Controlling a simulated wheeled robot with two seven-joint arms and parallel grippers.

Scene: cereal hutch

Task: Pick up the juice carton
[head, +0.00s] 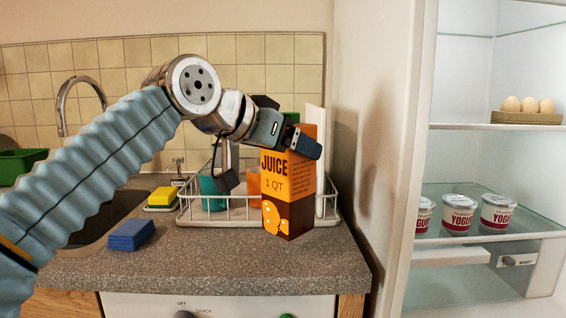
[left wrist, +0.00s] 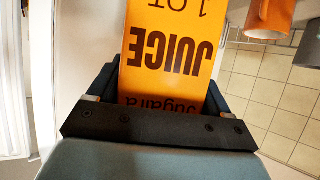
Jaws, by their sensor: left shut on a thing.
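The orange and brown juice carton (head: 288,190) is upright at the front right corner of the dish rack in the head view. My left gripper (head: 303,136) is shut on its upper part, reaching in from the left. In the left wrist view the carton (left wrist: 165,45) fills the space between the two fingers, its lettering upside down. Whether its base touches the counter is hard to tell. My right gripper is not in view.
The white dish rack (head: 230,215) with cups stands behind the carton. A blue sponge (head: 131,235) and a yellow sponge (head: 163,196) lie left. The open fridge at right holds yogurt cups (head: 458,214) and eggs (head: 527,104); its wall (head: 375,130) stands beside the counter (head: 215,264).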

